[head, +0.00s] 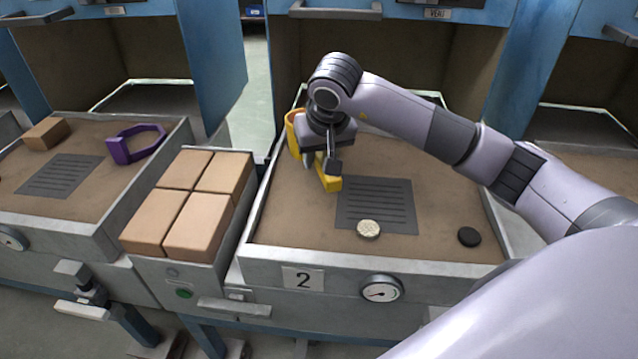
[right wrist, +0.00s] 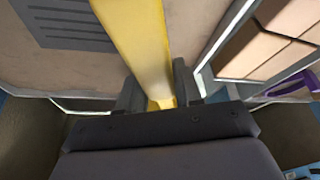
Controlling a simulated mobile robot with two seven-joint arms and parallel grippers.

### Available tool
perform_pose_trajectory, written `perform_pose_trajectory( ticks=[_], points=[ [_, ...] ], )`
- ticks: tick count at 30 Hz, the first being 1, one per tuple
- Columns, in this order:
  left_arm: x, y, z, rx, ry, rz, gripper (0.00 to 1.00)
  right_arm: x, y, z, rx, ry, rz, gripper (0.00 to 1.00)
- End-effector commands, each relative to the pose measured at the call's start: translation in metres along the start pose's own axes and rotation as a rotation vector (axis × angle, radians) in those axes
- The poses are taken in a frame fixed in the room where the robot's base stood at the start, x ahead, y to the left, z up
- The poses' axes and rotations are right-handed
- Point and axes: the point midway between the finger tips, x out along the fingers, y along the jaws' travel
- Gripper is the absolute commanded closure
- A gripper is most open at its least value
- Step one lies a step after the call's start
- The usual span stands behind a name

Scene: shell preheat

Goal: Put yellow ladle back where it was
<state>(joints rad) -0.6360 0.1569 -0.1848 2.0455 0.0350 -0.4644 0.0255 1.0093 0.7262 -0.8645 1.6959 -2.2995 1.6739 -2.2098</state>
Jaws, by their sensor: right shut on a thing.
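The yellow ladle (head: 330,183) is at the back left of the sandy tray marked 2 (head: 372,262) in the head view. My right gripper (head: 322,165) is over it, shut on the ladle. In the right wrist view the yellow ladle (right wrist: 143,45) runs up between the two fingers of my right gripper (right wrist: 158,95). Part of the ladle is hidden behind the gripper, and I cannot tell whether it touches the tray floor. My left gripper is in neither view.
A dark grooved plate (head: 376,200) lies in the tray, with a pale round disc (head: 368,229) at its front edge and a black disc (head: 469,237) to the right. Several tan blocks (head: 200,226) fill a bin on the left. A purple ladle-like thing (head: 136,146) lies in the left tray.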

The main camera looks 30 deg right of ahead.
Motion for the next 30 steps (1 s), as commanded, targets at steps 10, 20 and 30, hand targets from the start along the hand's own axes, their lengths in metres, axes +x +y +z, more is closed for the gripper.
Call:
perform_pose_trajectory(
  ticks=[10,20,30],
  points=[
    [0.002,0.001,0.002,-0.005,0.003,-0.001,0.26,0.03,-0.001,0.012,0.001,0.004,-0.003,1.0],
    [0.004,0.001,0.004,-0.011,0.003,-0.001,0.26,0.062,0.0,0.025,0.001,0.007,-0.003,1.0],
    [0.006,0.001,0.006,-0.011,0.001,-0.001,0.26,0.065,0.0,0.027,0.0,0.002,-0.001,0.46]
  ],
)
